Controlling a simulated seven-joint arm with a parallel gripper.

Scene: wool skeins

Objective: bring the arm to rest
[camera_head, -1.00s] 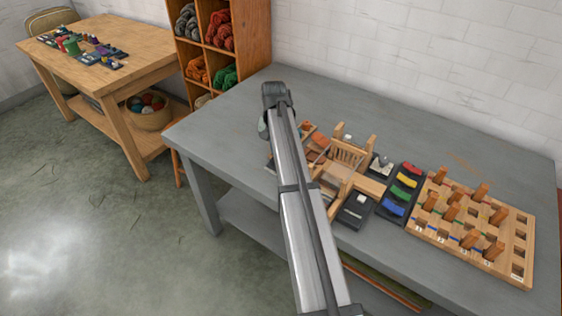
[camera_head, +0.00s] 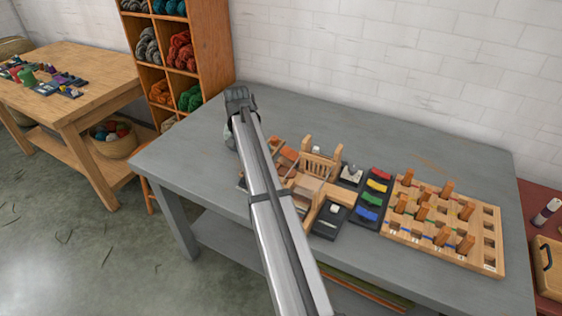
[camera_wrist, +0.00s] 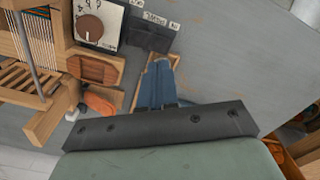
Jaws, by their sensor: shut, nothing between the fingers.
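My arm crosses the middle of the head view and bends down at its far end, over the left part of the grey table (camera_head: 205,150). My gripper (camera_wrist: 158,72) shows in the wrist view, with its two blue-grey fingers together and empty. In the head view it is mostly hidden behind the arm. A pale wooden piece (camera_wrist: 139,92) shows beside and behind the fingers; I cannot tell how far below them it is. The small wooden loom (camera_head: 322,164) stands to the right of the arm, partly covered by it.
A dark tray with coloured pieces (camera_head: 372,195) and a pegged wooden board (camera_head: 445,222) lie right of the loom. A shelf of wool skeins (camera_head: 182,55) stands behind at left. A wooden table (camera_head: 85,85) is farther left. The grey table's back strip is clear.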

